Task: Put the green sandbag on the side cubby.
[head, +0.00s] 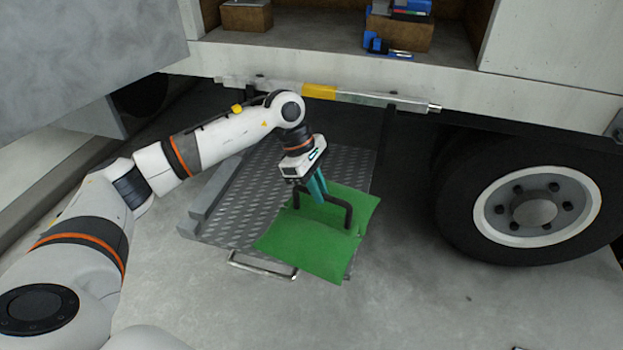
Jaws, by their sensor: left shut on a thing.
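The green sandbag (300,250), two flat green pads with a black handle between them, is in the middle of the head view, over the right part of a metal tread-plate platform (233,205). My left gripper (318,195) points down from above and is shut on the sandbag's black handle. I cannot tell whether the sandbag rests on the platform or hangs just above it. The open side cubby (325,45) of the truck is at the top of the view, above and behind the gripper. My right gripper is not in view.
In the cubby, a cardboard box (247,16) stands at the left and another box (400,33) with blue items stands at the right, with bare floor between them. A rail with a yellow section (319,91) runs below the cubby. A truck wheel (530,208) is at the right.

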